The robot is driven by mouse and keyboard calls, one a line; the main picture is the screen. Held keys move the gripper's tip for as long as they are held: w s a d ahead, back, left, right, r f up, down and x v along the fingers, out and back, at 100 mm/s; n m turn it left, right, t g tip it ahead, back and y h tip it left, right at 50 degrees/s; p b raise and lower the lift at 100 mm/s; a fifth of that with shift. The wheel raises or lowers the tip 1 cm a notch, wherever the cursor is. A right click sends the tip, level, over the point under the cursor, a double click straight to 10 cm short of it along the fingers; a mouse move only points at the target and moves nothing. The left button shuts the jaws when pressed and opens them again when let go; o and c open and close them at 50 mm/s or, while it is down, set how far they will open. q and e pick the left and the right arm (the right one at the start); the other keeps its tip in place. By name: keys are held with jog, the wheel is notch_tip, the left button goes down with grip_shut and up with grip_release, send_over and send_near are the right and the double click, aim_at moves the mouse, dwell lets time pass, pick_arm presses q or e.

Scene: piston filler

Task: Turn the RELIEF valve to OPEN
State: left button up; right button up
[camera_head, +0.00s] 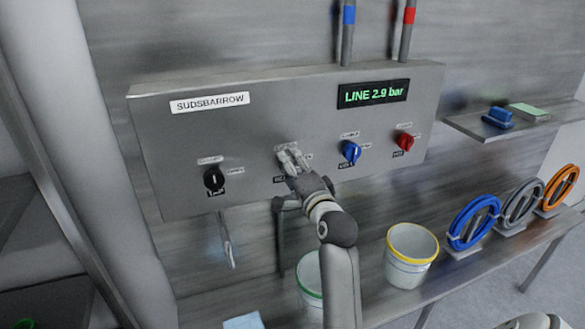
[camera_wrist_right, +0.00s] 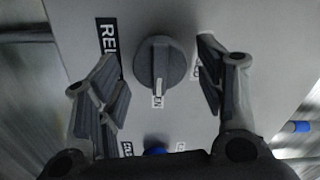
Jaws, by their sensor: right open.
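The RELIEF valve is a round dark grey knob (camera_wrist_right: 160,62) with a raised grip and a white pointer line. In the right wrist view the pointer points down at a small label (camera_wrist_right: 158,102), only partly readable. A black label beginning "REL" (camera_wrist_right: 108,42) is left of the knob, and another small label (camera_wrist_right: 195,72) is to its right, partly behind a finger. My right gripper (camera_wrist_right: 158,58) is open, one finger on each side of the knob, with visible gaps. In the head view the gripper (camera_head: 292,160) covers most of this valve. My left gripper is not in view.
The grey panel (camera_head: 240,130) also carries a black knob (camera_head: 213,179), a blue knob (camera_head: 350,151) and a red knob (camera_head: 404,141). Its display (camera_head: 373,94) reads LINE 2.9 bar. Buckets (camera_head: 411,255) and coiled hoses (camera_head: 474,222) stand on the bench below.

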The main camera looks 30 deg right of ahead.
jog(key=v, duration=0.7)
dwell(0.4)
